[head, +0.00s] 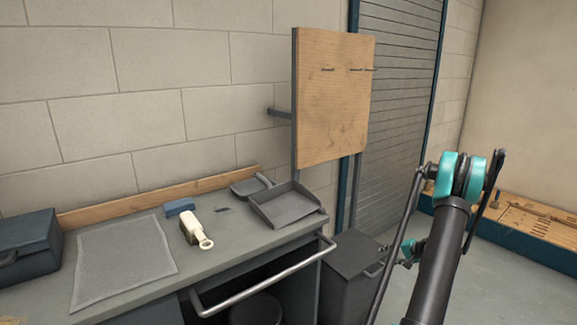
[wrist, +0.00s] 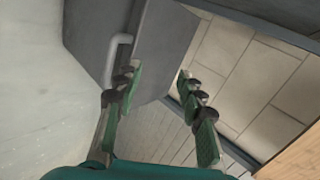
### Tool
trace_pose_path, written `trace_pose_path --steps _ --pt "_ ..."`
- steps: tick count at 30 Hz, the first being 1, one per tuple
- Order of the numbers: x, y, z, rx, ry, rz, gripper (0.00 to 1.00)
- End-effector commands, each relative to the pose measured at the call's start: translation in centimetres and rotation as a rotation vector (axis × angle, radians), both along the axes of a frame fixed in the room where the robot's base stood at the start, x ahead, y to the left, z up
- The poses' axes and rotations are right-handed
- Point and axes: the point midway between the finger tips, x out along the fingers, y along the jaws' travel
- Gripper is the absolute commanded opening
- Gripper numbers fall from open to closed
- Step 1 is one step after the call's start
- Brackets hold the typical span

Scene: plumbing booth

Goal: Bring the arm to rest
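My arm (head: 440,250) stands at the right of the head view, dark grey with teal joints, bent at a raised joint. My gripper does not show clearly in the head view. In the wrist view my gripper (wrist: 157,77) has its two green-padded fingers spread apart, with nothing between them. Beyond the fingers is a grey box-like unit with a pale handle (wrist: 115,58). The fingers appear clear of it, though the distance is hard to tell.
A grey workbench (head: 235,232) with a front rail (head: 262,287) holds a mat (head: 122,262), a tray (head: 287,207), a blue block (head: 180,207) and a cream tool (head: 194,229). A wooden board (head: 333,95) stands behind. A dark bin (head: 350,275) is beside my arm.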

Motion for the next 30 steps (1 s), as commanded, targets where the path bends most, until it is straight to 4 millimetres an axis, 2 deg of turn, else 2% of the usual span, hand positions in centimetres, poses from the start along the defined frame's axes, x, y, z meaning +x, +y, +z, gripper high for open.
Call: trace_pose_path --steps 1,3,8,14,21,30 --pt "-0.4 1.6 1.6 -0.024 0.011 0.021 0.39" --pt "-1.0 3.4 3.3 -0.061 0.026 0.046 0.39" --pt "-3.1 7.5 6.9 -0.147 0.056 0.102 0.39" --pt "-6.9 12.2 10.7 -0.259 0.085 0.175 0.39" --pt "-12.7 17.2 14.1 -0.394 0.109 0.263 0.39" --pt "-21.4 21.7 16.5 -0.571 0.12 0.376 0.39"
